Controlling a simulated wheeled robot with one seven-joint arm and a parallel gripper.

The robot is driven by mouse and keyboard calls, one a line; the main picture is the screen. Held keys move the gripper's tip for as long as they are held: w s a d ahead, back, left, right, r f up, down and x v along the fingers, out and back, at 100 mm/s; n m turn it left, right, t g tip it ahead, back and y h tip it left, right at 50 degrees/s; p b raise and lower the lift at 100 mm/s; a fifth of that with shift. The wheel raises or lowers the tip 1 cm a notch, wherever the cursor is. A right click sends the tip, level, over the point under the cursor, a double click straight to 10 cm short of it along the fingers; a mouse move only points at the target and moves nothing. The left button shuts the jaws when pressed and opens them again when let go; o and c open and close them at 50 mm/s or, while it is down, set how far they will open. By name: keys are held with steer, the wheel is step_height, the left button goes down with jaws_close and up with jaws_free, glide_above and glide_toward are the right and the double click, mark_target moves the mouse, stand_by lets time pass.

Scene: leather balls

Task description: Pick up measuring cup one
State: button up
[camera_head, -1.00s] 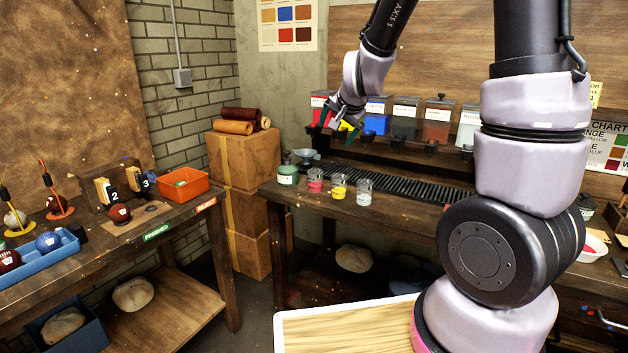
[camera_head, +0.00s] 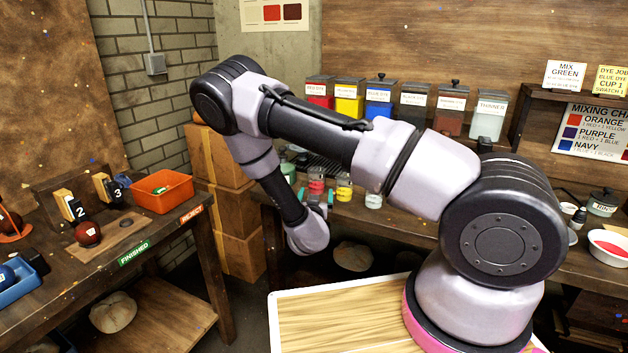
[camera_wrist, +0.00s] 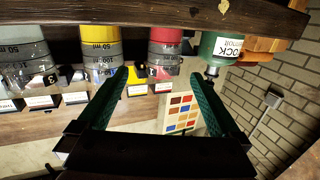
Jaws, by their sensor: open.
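Three clear measuring cups stand in a row on the back workbench: one with red (camera_head: 316,180), one with yellow (camera_head: 344,188) and one pale or grey (camera_head: 373,199). In the wrist view the red cup (camera_wrist: 166,50) lies ahead between my fingertips, with the yellow cup (camera_wrist: 94,48) and grey cup (camera_wrist: 25,50) to its left. The grey cup's tag looks like a 3; I cannot read a clear 1 on the red cup. My gripper (camera_wrist: 162,85) is open and empty, short of the red cup. In the head view it is small and partly hidden by my wrist.
A green stock jar (camera_wrist: 222,45) stands close right of the red cup in the wrist view. Lidded dye containers (camera_head: 378,98) line the shelf behind. The bench edge (camera_wrist: 150,15) runs close by. An orange bin (camera_head: 163,191) sits on the left table.

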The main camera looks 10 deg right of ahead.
mark_target(316, 184)
steer(key=shift+n+t, duration=0.3)
steer(key=shift+n, duration=0.1)
steer(key=x, duration=0.7)
steer(key=f+x, duration=0.1)
steer(key=x, duration=0.2)
steer(key=shift+w+a+f, duration=0.1)
steer(key=shift+w+a, duration=0.15)
steer(key=shift+w, duration=0.25)
steer(key=c, duration=1.4)
